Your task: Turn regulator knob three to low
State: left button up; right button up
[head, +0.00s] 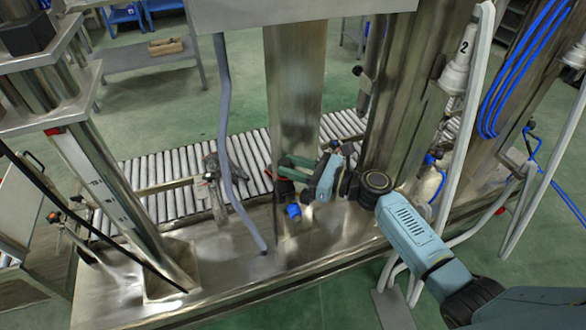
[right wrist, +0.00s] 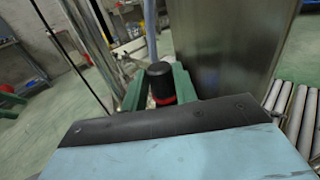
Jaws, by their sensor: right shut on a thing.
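My right gripper (head: 278,173) reaches in from the right over the metal bench. Its green fingers are closed around the sides of a black knob (right wrist: 160,72) with a red ring at its base. In the right wrist view the gripper's fingers (right wrist: 160,90) stand on either side of this knob. In the head view only a bit of red shows at the fingertips, and the knob itself is not clear. No number or low mark is readable on it. My left gripper is not in view.
A broad steel column (head: 295,80) stands right behind the gripper. A grey hose (head: 224,110) hangs to its left. A blue fitting (head: 293,211) sits just below the gripper. A roller conveyor (head: 160,170) runs behind the bench. A grey cylinder marked 2 (head: 457,65) hangs at right.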

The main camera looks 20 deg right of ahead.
dwell(0.4)
jog(key=o, duration=0.9)
jog(key=shift+o, duration=0.4)
jog(key=shift+r, duration=0.1)
jog(key=shift+d, duration=0.1)
